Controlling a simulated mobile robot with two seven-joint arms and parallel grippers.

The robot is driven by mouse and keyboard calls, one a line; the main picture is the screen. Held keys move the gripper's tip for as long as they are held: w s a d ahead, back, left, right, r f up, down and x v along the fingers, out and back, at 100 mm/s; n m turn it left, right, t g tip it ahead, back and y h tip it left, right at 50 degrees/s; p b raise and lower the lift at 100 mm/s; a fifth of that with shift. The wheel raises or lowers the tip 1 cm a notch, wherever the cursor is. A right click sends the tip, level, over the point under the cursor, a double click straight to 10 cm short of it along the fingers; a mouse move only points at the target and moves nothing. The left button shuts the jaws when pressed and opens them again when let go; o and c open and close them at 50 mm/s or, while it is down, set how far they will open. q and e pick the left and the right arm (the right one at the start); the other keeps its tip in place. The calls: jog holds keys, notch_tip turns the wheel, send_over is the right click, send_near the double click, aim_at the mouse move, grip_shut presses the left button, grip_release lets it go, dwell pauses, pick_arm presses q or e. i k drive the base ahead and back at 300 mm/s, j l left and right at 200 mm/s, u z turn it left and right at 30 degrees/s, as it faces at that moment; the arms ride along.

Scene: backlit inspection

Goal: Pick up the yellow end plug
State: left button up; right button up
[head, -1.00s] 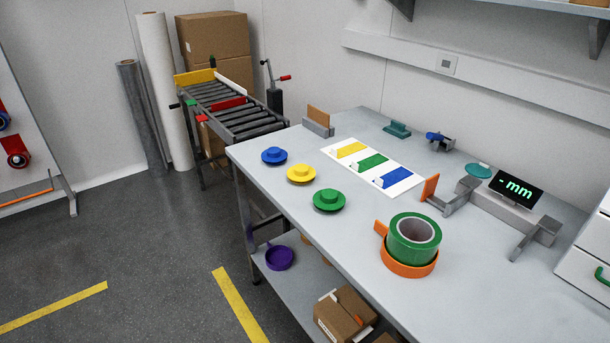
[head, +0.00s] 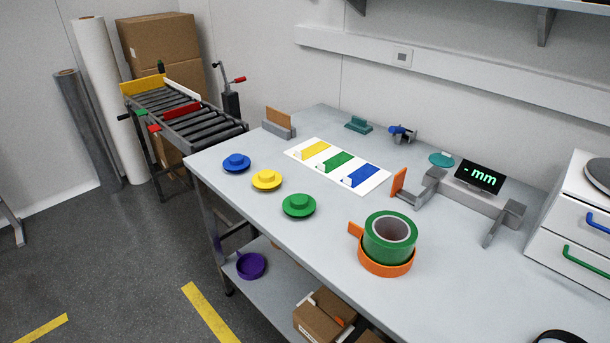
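The yellow end plug (head: 267,180) sits on the grey table (head: 330,221), its round flange down and its smaller knob up. It stands between the blue end plug (head: 237,162) and the green end plug (head: 299,204), apart from both, in a row along the table's left edge. A white board (head: 338,166) with yellow, green and blue fields lies flat behind the row. Neither of my grippers is in view.
A green tape roll (head: 390,237) sits in an orange holder (head: 386,268) at the front. A grey measuring fixture (head: 470,197) with an "mm" display (head: 480,176) stands right. A drawer unit (head: 575,215) is at the right edge. The table around the plugs is clear.

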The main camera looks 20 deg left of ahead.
aim_at(266, 178)
jog(key=j+z, duration=0.6)
jog(key=j, duration=0.25)
jog(key=j+z, duration=0.25)
jog(key=j, duration=0.65)
